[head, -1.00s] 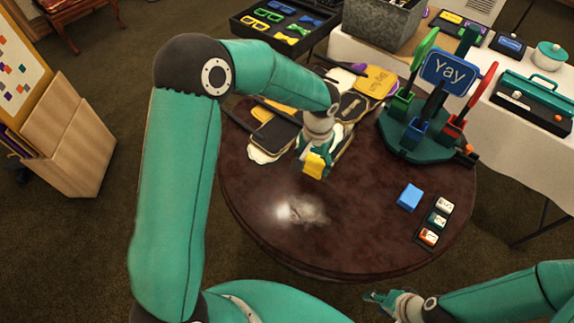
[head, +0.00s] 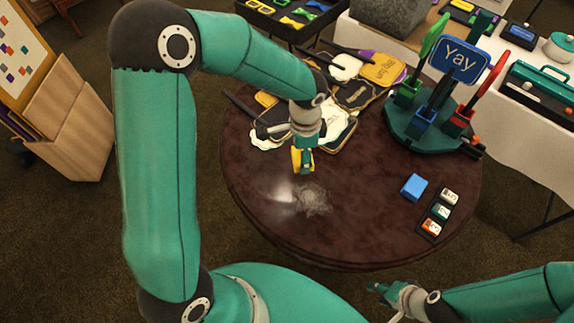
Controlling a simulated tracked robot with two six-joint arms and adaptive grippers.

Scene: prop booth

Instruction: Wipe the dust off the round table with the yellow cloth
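The round table (head: 350,235) has a dark reddish-brown top. A pale grey dust patch (head: 314,199) lies on its front left part, beside a bright glare spot. My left gripper (head: 303,161) points down behind the patch, shut on the yellow cloth (head: 297,159). The cloth shows on both sides of the fingers and appears just above the table; whether it touches the top I cannot tell. My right gripper (head: 377,289) is low in front of the table's edge, apart from it and empty, with its fingers seemingly spread.
Several paddle-shaped props (head: 340,130) lie at the table's back left, close behind my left gripper. A green stand (head: 408,128) holds a blue "Yay" sign (head: 460,60) at the back right. A blue block (head: 414,187) and a tray of small blocks (head: 437,214) sit at the right.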

